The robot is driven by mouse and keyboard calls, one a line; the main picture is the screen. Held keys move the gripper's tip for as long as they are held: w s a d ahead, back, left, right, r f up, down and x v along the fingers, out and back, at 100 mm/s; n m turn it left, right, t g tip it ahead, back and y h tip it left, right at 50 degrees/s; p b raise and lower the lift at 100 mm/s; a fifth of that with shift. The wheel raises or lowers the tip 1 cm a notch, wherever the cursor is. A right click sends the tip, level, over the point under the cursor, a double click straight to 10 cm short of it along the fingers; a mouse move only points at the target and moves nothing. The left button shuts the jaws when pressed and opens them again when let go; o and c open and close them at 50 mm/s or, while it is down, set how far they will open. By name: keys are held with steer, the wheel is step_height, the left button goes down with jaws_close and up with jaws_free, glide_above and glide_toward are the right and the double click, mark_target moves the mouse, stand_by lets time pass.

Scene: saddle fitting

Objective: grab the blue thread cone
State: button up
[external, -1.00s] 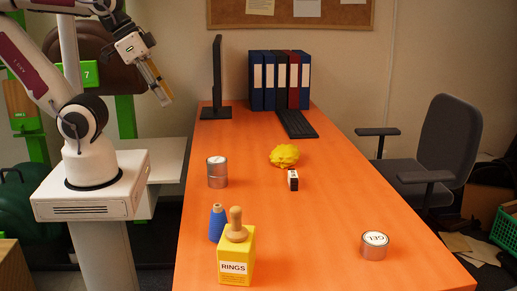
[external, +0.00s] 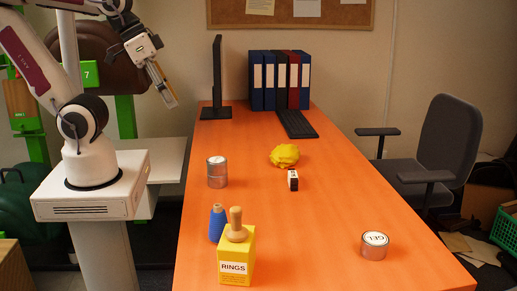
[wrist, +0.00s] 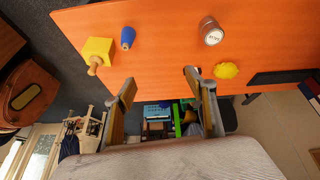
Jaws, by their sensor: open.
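The blue thread cone (external: 217,222) stands upright on the orange table, behind and slightly left of the yellow RINGS box (external: 237,258). Its lower right part is hidden by that box in the external view. In the wrist view the cone (wrist: 128,38) shows near the top, to the right of the yellow box (wrist: 97,50) and apart from it. My gripper (external: 170,98) is raised off the left side of the table, at the far end, well away from the cone. In the wrist view my gripper (wrist: 202,108) has its fingers wide apart with nothing between them.
A tin can (external: 217,172) stands behind the cone near the left edge. A monitor (external: 217,80), binders and a keyboard (external: 295,124) occupy the back.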

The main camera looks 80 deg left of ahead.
mark_target(220, 206)
steer(key=w+d+f+n+g, duration=0.1)
steer(key=w+d+f+n, duration=0.3)
steer(key=f, duration=0.3)
steer(key=w+d+f+n+g, duration=0.2)
steer(key=w+d+f+n, duration=0.2)
steer(key=f+n, duration=0.2)
steer(key=w+d+f+n+g, duration=0.2)
steer(key=w+d+f+n, duration=0.2)
steer(key=f+n, duration=0.2)
steer(key=shift+d+f, duration=0.25)
steer(key=shift+f, duration=1.05)
steer(key=shift+d+f+n, duration=0.2)
steer(key=shift+f+n, duration=0.2)
steer(key=shift+f, duration=0.05)
steer(key=shift+s+f, duration=0.1)
steer(key=shift+f, duration=1.2)
